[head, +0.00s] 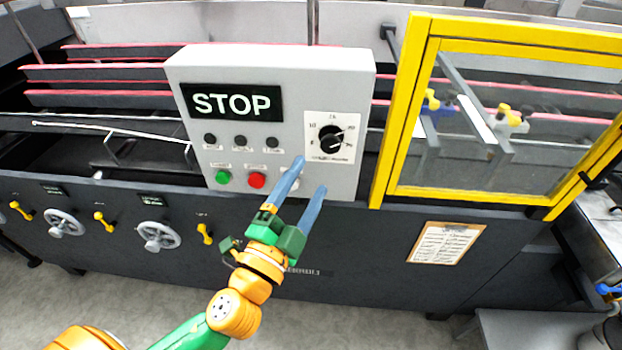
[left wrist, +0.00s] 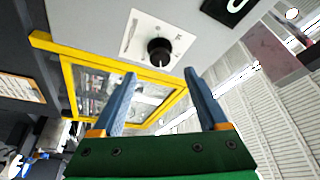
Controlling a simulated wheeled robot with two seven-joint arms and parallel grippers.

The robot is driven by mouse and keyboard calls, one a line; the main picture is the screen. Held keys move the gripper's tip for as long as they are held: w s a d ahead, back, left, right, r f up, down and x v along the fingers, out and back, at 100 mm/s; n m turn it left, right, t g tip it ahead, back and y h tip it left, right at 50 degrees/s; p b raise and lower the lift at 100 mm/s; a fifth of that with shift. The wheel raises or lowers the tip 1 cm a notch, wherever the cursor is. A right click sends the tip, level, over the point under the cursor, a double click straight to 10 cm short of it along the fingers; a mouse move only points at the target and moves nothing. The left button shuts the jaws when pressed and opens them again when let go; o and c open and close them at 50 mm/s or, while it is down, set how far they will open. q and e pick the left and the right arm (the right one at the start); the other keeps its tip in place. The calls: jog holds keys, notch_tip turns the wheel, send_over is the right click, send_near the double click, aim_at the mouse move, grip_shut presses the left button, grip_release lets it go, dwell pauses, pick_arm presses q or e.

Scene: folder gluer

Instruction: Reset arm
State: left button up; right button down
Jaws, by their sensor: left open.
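My left gripper (head: 308,178) is in front of the lower right part of the grey control box (head: 285,67). Its two blue fingers are apart, with nothing between them. The left wrist view also shows the open gripper (left wrist: 162,98), with the black rotary knob (left wrist: 160,51) on its white dial plate beyond the fingers. In the head view the knob (head: 331,139) sits above and to the right of the fingertips. The fingers look apart from the knob. My right gripper does not show in either view.
The box carries a STOP sign (head: 232,102), a green button (head: 223,178) and a red button (head: 257,180). A yellow-framed guard (head: 378,150) stands to the right. Handwheels (head: 158,236) and yellow levers line the dark machine front. A clipboard (head: 446,243) hangs at the lower right.

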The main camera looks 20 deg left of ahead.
pick_arm(q)
jog(key=shift+w, duration=0.1)
jog(key=s+a+f+n+g+y, duration=0.15)
jog(key=f+g, duration=0.35)
jog(key=f, duration=1.2)
jog(key=s+a+f+n+g+y, duration=0.1)
jog(key=s+a+f+n+g, duration=0.3)
jog(key=f, duration=1.3)
jog(key=s+f+n+g, duration=0.2)
jog(key=s+f+g, duration=0.4)
jog(key=s+f, duration=0.5)
jog(key=s+f+n+g, duration=0.1)
jog(key=s+f+g, duration=0.1)
jog(key=s, duration=0.5)
jog(key=s+d+f+n+g+h, duration=0.1)
jog(key=s+f+n+g, duration=0.1)
jog(key=s+f, duration=0.3)
jog(key=s, duration=0.2)
jog(key=shift+s+d+f, duration=0.15)
jog(key=shift+s+d, duration=0.15)
jog(key=shift+s, duration=0.1)
